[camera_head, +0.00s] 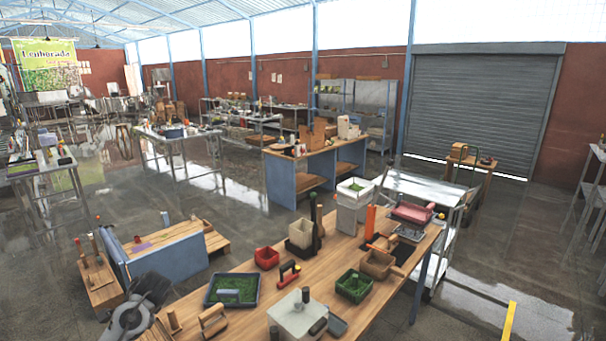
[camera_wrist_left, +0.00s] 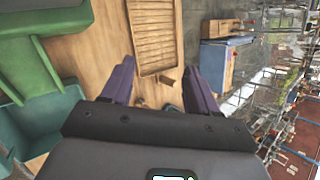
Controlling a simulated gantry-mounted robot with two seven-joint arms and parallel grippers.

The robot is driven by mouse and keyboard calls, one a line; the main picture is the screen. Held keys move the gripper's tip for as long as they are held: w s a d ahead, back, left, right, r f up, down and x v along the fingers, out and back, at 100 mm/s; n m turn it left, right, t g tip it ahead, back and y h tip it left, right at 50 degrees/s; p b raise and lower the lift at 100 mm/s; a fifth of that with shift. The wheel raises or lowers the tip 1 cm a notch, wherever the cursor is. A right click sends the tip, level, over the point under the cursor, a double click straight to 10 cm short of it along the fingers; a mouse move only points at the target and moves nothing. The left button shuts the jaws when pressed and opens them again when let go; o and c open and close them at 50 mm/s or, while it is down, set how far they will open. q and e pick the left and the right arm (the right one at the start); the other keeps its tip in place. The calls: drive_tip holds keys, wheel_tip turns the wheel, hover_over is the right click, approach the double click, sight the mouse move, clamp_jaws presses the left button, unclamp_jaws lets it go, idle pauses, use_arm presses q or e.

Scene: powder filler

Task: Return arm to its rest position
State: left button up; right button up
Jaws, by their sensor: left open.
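My left gripper (camera_wrist_left: 160,82) is open in the left wrist view. Its two purple-grey fingers stand wide apart, with nothing held between them. Beyond the fingers are a wooden surface and a slatted wooden piece (camera_wrist_left: 155,38). A green object (camera_wrist_left: 28,45) and a teal container (camera_wrist_left: 35,125) lie to the left of the fingers. In the head view, a dark grey part of my left arm shows at the bottom left, beside the near end of the wooden workbench (camera_head: 250,262). The fingertips cannot be made out there. My right gripper is in neither view.
The bench holds a dark tray of green material (camera_head: 232,290), a red bin (camera_head: 266,258), a green bin (camera_head: 354,286), a white box (camera_head: 298,318) and wooden blocks. A low blue-sided bench (camera_head: 170,255) stands left. Open floor (camera_head: 470,265) lies right.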

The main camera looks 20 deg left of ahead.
use_arm(q)
drive_tip(key=w+n+t, duration=0.3)
drive_tip(key=w+n, duration=0.1)
drive_tip(key=n, duration=0.5)
drive_tip(key=s+d+f+m, duration=0.2)
drive_tip(key=d+f, duration=0.6)
drive_tip(key=d, duration=0.3)
drive_tip(key=s+d+f+m+t+h, duration=0.1)
drive_tip(key=s+d+f+h, duration=0.1)
drive_tip(key=s+d+f, duration=0.3)
drive_tip(key=s+d+f+m+h, duration=0.1)
drive_tip(key=s+d+f, duration=0.15)
drive_tip(key=d, duration=0.55)
drive_tip(key=s+d+r+h, duration=0.2)
drive_tip(key=s+d+h, duration=0.3)
drive_tip(key=s+d, duration=1.35)
wheel_tip(320, 180, down, 10)
drive_tip(key=s+a+b, duration=0.2)
drive_tip(key=b, duration=0.9)
wheel_tip(320, 180, up, 17)
drive_tip(key=p, duration=1.7)
drive_tip(key=shift+p, duration=0.3)
